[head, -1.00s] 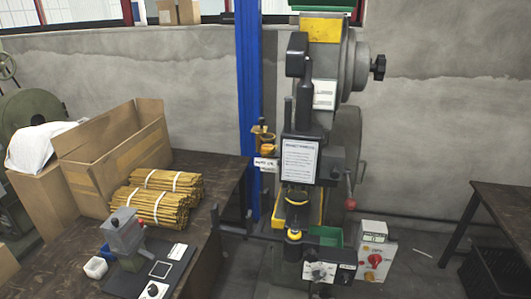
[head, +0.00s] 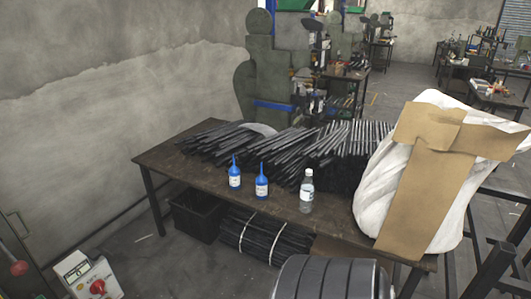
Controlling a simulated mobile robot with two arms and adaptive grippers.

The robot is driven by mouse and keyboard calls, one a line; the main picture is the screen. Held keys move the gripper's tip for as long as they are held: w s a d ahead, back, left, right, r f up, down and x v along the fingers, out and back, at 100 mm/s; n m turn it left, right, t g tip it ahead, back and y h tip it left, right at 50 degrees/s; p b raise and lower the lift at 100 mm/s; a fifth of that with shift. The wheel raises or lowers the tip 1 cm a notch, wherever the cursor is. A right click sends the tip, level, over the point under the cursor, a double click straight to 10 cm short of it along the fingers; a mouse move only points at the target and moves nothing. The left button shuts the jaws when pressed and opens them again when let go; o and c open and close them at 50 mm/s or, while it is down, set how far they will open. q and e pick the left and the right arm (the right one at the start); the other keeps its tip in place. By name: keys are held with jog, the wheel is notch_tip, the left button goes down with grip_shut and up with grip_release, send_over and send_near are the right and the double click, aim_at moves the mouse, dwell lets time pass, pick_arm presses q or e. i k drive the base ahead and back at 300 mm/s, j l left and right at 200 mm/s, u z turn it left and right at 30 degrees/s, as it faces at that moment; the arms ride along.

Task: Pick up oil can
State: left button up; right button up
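Two small blue bottles with pointed spouts and white labels stand upright on the dark table (head: 160,152); they look like the oil cans. One blue oil can (head: 234,178) is on the left, and the other blue oil can (head: 261,186) is just right of it. A clear plastic bottle (head: 307,191) with a white label stands to their right. Neither of my grippers shows in the head view.
Piles of dark rods (head: 290,148) lie behind the bottles. A big white sack (head: 385,165) with brown cardboard fills the table's right end. A black crate (head: 195,218) and bundled rods (head: 262,240) lie underneath. A control box (head: 90,278) stands at lower left.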

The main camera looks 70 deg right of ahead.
aim_at(261, 180)
jog(key=z, duration=2.2)
